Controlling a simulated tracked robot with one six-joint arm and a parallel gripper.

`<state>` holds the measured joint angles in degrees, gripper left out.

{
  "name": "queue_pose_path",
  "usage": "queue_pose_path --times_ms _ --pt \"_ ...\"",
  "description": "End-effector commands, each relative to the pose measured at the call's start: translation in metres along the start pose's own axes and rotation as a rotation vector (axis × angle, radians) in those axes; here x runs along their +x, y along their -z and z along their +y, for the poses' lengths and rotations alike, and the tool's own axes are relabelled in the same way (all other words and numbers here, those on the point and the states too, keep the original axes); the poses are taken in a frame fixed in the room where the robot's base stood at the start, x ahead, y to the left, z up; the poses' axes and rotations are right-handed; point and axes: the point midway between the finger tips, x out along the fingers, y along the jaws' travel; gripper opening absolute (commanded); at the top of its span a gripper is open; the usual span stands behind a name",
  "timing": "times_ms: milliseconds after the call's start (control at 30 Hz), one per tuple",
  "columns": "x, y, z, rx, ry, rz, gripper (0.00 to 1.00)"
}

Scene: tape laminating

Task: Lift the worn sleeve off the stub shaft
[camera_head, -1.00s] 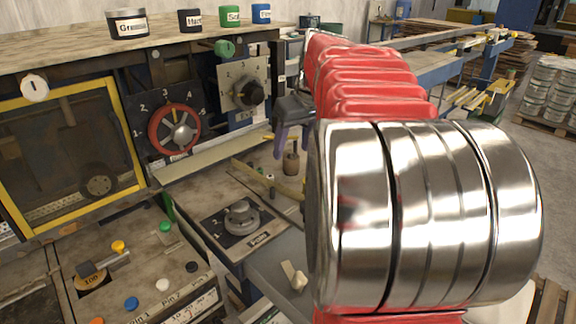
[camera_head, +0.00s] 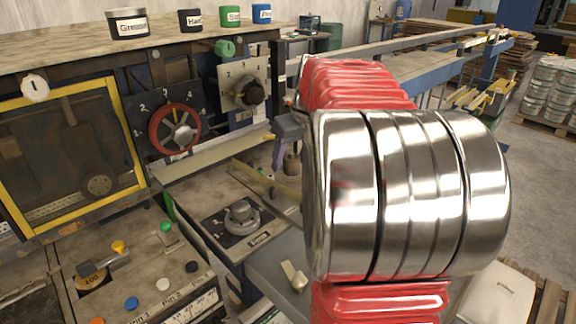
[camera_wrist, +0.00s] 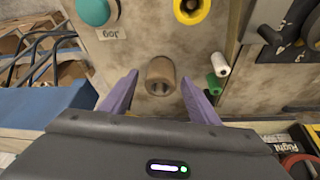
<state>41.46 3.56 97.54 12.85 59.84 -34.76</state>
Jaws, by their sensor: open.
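The worn sleeve (camera_wrist: 161,76) is a brown, hollow, upright cylinder on the worn bench panel in the wrist view. Something shows inside its bore, likely the stub shaft, but I cannot make it out clearly. In the head view the sleeve (camera_head: 291,166) is small and partly hidden by my gripper (camera_head: 281,153). My gripper (camera_wrist: 159,82) has two purple fingers, spread open and empty. In the wrist view one finger appears on each side of the sleeve, with gaps between. I cannot tell whether the fingertips have reached the sleeve's height.
White (camera_wrist: 221,64) and green (camera_wrist: 214,84) small cylinders stand close beside the right finger. A yellow ring (camera_wrist: 192,10) and a teal knob (camera_wrist: 94,10) lie beyond the sleeve. In the head view, a rail (camera_head: 262,180) runs near the sleeve, and a dial (camera_head: 240,217) sits in front.

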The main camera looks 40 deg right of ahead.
Motion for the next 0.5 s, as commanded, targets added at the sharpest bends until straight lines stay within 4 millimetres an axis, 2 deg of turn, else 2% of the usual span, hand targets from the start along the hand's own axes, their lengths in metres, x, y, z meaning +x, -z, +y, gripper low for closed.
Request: queue_pose_path --times_ms 200,500 --pt "-0.0003 0.0 0.0001 0.0 0.0 0.0 0.54" --pt "-0.0003 0.0 0.0 0.0 0.0 0.0 0.33"
